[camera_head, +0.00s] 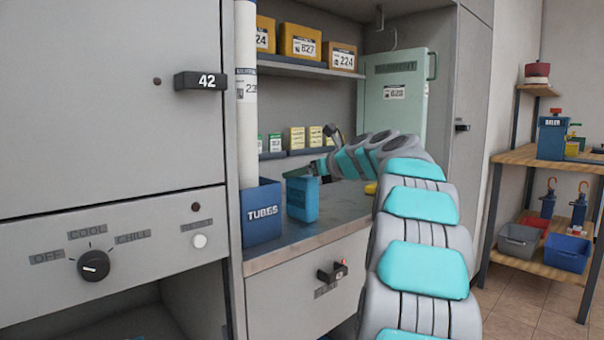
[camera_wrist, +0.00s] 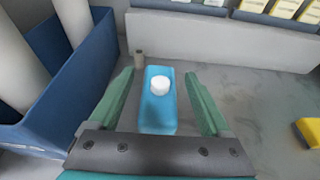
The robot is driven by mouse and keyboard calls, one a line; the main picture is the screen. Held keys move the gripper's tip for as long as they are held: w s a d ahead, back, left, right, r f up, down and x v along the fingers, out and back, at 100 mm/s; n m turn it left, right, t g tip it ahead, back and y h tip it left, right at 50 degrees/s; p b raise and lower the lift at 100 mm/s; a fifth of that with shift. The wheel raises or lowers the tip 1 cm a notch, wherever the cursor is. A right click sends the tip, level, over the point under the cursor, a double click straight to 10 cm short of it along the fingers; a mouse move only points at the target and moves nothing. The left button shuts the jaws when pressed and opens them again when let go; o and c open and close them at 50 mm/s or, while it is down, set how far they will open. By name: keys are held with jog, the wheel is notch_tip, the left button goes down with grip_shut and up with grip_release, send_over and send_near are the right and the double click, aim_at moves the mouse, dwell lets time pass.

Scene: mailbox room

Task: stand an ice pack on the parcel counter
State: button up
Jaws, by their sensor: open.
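A blue ice pack (camera_head: 302,203) with a white cap stands upright on the grey parcel counter (camera_head: 335,208), just right of the blue tubes bin. In the wrist view the ice pack (camera_wrist: 158,112) is between the two green fingers of my gripper (camera_wrist: 158,75), with visible gaps on both sides. My gripper (camera_head: 300,174) is open at the ice pack's top and hides part of it in the head view. Nothing is gripped.
The blue TUBES bin (camera_head: 262,212) holds tall white tubes close on the left. A yellow object (camera_wrist: 308,131) lies on the counter to the right. Small yellow boxes (camera_head: 297,138) line a low ledge behind. Bare counter shows around the ice pack.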

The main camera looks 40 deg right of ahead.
jog(key=v, duration=1.2)
jog(key=shift+p, duration=0.45)
